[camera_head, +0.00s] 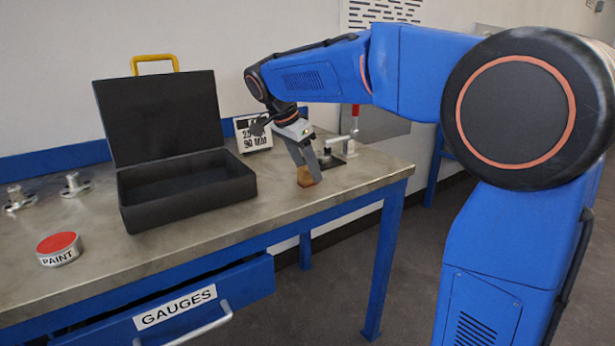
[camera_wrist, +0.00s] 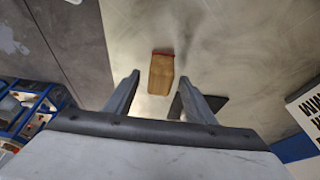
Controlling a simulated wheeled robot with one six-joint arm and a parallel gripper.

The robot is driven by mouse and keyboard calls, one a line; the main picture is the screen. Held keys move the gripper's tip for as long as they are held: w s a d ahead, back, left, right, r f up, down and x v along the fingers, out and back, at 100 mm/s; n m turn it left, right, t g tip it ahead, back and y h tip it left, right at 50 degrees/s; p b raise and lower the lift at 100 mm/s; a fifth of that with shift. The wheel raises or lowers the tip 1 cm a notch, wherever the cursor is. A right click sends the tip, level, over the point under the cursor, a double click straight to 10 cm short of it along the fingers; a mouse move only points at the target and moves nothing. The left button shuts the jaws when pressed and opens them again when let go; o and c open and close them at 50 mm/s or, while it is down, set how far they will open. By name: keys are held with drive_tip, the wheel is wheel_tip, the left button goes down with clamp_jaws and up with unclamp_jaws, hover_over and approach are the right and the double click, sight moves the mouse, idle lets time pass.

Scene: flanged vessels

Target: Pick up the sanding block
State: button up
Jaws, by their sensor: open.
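The sanding block (camera_head: 305,177) is a small tan-brown block on the metal worktop, near the table's right end in the head view. In the wrist view the sanding block (camera_wrist: 161,74) shows a wooden body with a reddish far edge. It lies just beyond and between the fingertips. My gripper (camera_head: 308,168) points down at the block, its fingers partly covering it in the head view. In the wrist view my gripper (camera_wrist: 155,82) is open, with a finger on each side and nothing clearly held. Whether the fingers touch the block I cannot tell.
An open black case (camera_head: 188,198) stands left of the block. A sign (camera_head: 252,134) stands behind it. A paint tin (camera_head: 59,249) sits front left. The GAUGES drawer (camera_head: 175,307) is partly open.

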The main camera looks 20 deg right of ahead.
drive_tip(key=shift+d+f, duration=0.1)
drive_tip(key=shift+f, duration=0.2)
drive_tip(key=shift+c, duration=0.6)
drive_tip(key=c, duration=1.1)
drive_tip(key=shift+c, duration=0.2)
wheel_tip(320, 180, up, 10)
drive_tip(key=shift+r, duration=0.1)
drive_tip(key=shift+o, duration=1.2)
